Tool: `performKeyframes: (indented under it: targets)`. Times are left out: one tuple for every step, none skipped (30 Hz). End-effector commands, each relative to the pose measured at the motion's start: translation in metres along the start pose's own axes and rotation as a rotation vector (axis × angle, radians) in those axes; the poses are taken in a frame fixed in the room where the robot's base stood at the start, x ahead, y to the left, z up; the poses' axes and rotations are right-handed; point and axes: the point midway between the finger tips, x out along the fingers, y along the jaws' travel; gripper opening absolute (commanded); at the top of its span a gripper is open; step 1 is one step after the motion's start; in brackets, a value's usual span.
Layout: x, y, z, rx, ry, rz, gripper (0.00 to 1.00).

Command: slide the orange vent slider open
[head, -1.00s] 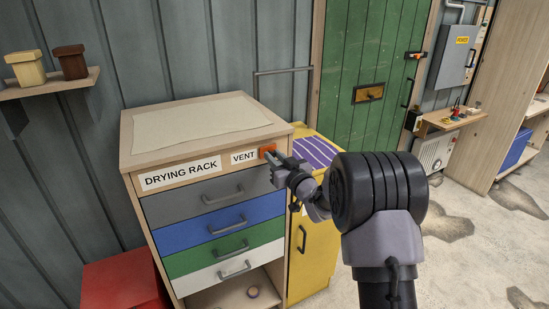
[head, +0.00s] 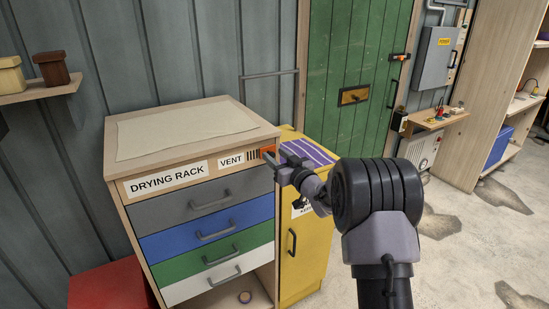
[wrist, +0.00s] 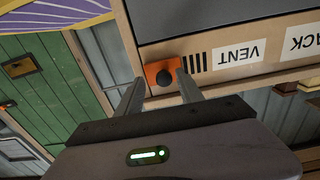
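The orange vent slider (head: 267,152) is at the right end of the drying rack's top front strip, with dark vent slots (head: 253,155) exposed between it and the VENT label (head: 231,161). In the wrist view, which is upside down, the slider (wrist: 152,69) shows a round dark knob (wrist: 165,78) on its face. My gripper (wrist: 160,82) is at the slider, its two fingers apart on either side of the knob, with gaps visible beside the knob. One finger overlaps the slider's slot-side edge; whether it touches cannot be told. The head view partly hides the fingertips.
The drying rack (head: 128,186) has grey, blue, green and white drawers below the slider. A yellow cabinet (head: 303,255) stands close on its right, beneath my wrist. A red box (head: 105,287) is at lower left. Open floor lies to the right.

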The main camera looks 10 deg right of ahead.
Motion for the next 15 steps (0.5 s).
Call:
performKeyframes:
  targets:
    - [0.000,0.000,0.000,0.000,0.000,-0.001,0.44]
    - [0.000,-0.001,0.000,0.000,0.000,-0.001,0.44]
    - [0.000,-0.001,0.000,0.000,0.000,-0.001,0.44]
    - [0.000,-0.001,0.000,0.000,0.000,-0.001,0.44]
    - [0.000,-0.001,0.000,0.000,0.000,-0.001,0.44]
    - [0.000,-0.001,0.000,0.000,0.000,-0.002,0.44]
    - [0.000,-0.001,0.000,0.000,-0.001,-0.002,0.44]
    - [-0.001,-0.001,0.000,0.000,-0.001,-0.002,0.44]
    - [-0.004,-0.001,0.000,0.000,-0.001,-0.001,0.44]
    - [-0.007,0.000,0.000,0.000,-0.002,-0.001,0.44]
    - [-0.011,0.000,-0.001,0.000,-0.002,0.000,0.44]
    - [-0.018,0.000,-0.001,0.001,-0.002,0.000,0.44]
    - [-0.025,0.000,-0.001,0.002,-0.003,0.000,0.44]
    - [-0.033,0.000,-0.002,0.002,-0.002,0.001,0.44]
    - [-0.045,0.001,-0.002,0.002,-0.003,0.002,0.44]
